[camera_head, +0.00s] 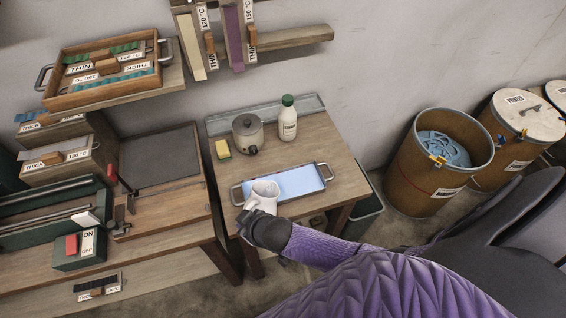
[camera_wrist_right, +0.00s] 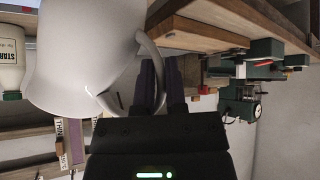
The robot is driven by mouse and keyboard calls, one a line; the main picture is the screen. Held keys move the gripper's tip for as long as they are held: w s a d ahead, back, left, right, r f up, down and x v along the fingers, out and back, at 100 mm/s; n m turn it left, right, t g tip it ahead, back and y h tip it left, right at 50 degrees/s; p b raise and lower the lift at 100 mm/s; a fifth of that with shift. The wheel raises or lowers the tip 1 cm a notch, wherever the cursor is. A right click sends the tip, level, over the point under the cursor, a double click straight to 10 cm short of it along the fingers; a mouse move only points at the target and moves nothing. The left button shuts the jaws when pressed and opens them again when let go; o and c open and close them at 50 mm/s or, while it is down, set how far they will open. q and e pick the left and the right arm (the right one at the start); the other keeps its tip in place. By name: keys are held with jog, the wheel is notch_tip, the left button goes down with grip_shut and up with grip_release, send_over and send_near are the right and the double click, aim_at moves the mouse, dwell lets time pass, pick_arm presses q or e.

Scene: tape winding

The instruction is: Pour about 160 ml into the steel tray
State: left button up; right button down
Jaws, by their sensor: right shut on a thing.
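The steel tray (camera_head: 329,176) lies on the small wooden table, with handles at both ends and a light blue surface inside it. My right gripper (camera_head: 257,216) is shut on the handle of a white jug (camera_head: 264,194). The jug is over the left part of the tray and looks tilted. In the right wrist view the jug (camera_wrist_right: 85,50) fills the upper left, with its handle between the fingers (camera_wrist_right: 160,85). I cannot see what is inside the jug or any stream. My left gripper is not in view.
A workbench (camera_head: 165,222) with a switch box (camera_head: 80,248) is left. Brown drums (camera_head: 408,178) stand right.

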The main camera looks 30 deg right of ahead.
jog(key=f+t+h+b, duration=0.1)
jog(key=b, duration=0.2)
jog(key=s+a+f+n+h+b, duration=0.1)
jog(key=f+b, duration=0.1)
jog(key=a+f+t+h+b, duration=0.1)
jog(key=b, duration=0.2)
jog(key=shift+s+f+n+t+h+b, duration=0.2)
jog(key=shift+f+n+t+h+b, duration=0.1)
jog(key=shift+n+h+b, duration=0.1)
jog(key=shift+r, duration=0.1)
dwell(0.4)
dwell(0.4)
dwell(0.3)
